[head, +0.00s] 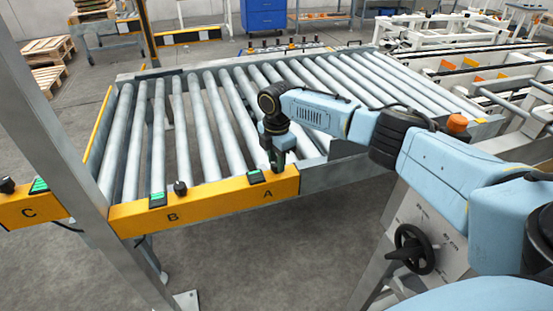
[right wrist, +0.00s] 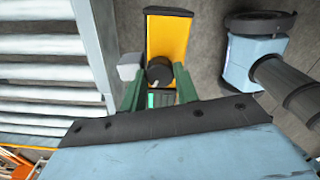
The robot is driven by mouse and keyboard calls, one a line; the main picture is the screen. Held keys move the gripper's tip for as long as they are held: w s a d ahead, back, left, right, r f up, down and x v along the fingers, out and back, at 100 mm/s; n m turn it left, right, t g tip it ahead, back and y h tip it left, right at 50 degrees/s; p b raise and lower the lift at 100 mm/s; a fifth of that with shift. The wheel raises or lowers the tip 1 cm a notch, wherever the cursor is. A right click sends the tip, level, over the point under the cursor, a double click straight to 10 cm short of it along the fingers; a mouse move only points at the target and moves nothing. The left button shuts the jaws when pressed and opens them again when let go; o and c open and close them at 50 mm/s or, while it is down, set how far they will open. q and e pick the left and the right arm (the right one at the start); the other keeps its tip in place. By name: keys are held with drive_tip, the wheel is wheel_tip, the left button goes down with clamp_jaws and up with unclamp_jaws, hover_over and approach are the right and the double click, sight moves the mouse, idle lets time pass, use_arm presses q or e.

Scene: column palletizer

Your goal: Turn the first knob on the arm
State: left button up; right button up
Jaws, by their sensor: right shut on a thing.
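The yellow control bar (head: 222,205) runs along the front end of the roller conveyor and carries the letters A and B. My right gripper (head: 277,168) is at the bar's right end, above the letter A. In the right wrist view, a round black knob (right wrist: 159,71) sits between the two green fingers of my right gripper (right wrist: 158,84), which are shut on it. In the head view my gripper hides this knob. A second black knob (head: 180,187) stands free near the letter B. My left gripper is not in view.
A third black knob (head: 7,185) is on a separate yellow bar marked C (head: 30,210), beyond a slanted grey post (head: 65,140). Small green displays sit beside the knobs. A black handwheel (head: 410,247) is at lower right. The floor before the bar is clear.

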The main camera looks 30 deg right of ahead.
drive_tip(key=shift+r+m+p, duration=0.1)
drive_tip(key=shift+m+p, duration=0.2)
drive_tip(key=shift+p, duration=0.25)
drive_tip(key=m+p, duration=0.5)
drive_tip(key=p, duration=0.1)
drive_tip(key=shift+m, duration=0.4)
drive_tip(key=m+p, duration=0.2)
drive_tip(key=m, duration=0.2)
drive_tip(key=shift+p, duration=0.35)
drive_tip(key=m+p, duration=0.1)
drive_tip(key=m, duration=0.3)
drive_tip(key=m+p, duration=0.1)
drive_tip(key=m, duration=0.4)
drive_tip(key=shift+m+p, duration=0.3)
drive_tip(key=shift+p, duration=0.1)
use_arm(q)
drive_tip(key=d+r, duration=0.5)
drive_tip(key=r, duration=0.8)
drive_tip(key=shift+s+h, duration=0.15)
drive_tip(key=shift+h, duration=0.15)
use_arm(e)
drive_tip(key=shift+m, duration=2.2)
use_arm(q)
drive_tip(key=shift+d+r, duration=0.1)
use_arm(e)
drive_tip(key=o, duration=1)
